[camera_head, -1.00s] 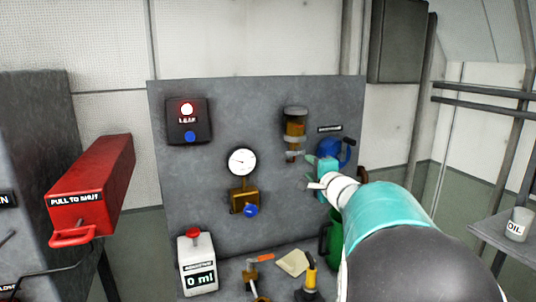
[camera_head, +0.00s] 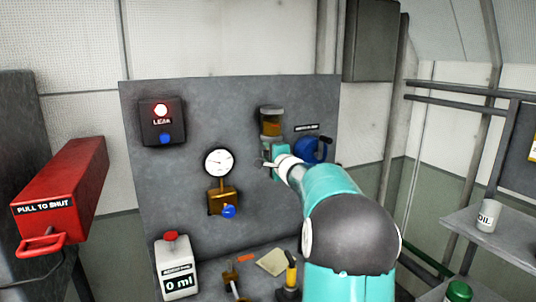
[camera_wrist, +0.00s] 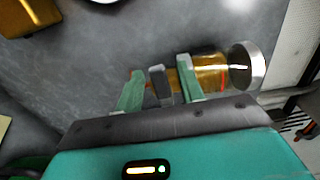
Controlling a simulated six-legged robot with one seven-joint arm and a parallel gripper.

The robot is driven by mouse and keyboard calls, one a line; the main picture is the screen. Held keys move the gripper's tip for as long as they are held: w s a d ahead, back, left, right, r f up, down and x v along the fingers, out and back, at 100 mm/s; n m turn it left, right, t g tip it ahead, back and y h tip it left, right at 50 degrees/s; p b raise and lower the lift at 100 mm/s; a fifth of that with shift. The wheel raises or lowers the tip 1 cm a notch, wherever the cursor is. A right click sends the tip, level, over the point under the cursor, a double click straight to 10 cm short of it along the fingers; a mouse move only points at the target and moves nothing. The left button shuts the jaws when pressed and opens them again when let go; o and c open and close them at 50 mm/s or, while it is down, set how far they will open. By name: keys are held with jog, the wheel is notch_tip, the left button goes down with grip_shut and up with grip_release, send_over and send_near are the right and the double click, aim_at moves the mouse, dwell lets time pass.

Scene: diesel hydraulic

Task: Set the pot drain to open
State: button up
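The pot (camera_head: 271,122) is an amber bowl with a grey cap, mounted on the grey panel. In the wrist view the pot (camera_wrist: 211,73) lies sideways, its metal cap to the right. A small grey piece (camera_wrist: 160,86), which looks like the drain lever, sits beside the pot's lower end. My gripper (camera_head: 271,158) is just under the pot in the head view. In the wrist view my gripper (camera_wrist: 159,88) is open, with its green fingers on either side of the grey piece and gaps visible. The drain's setting cannot be read; my gripper partly hides it.
A blue round fitting (camera_head: 311,149) is close right of my gripper. A gauge (camera_head: 218,162) with a brass valve (camera_head: 221,200) is to the left. A lit leak box (camera_head: 162,121), a red pull box (camera_head: 62,193) and a white jug (camera_head: 176,267) stand further left.

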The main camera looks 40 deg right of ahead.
jog(key=shift+w+d, duration=0.1)
jog(key=shift+w, duration=0.1)
grip_shut()
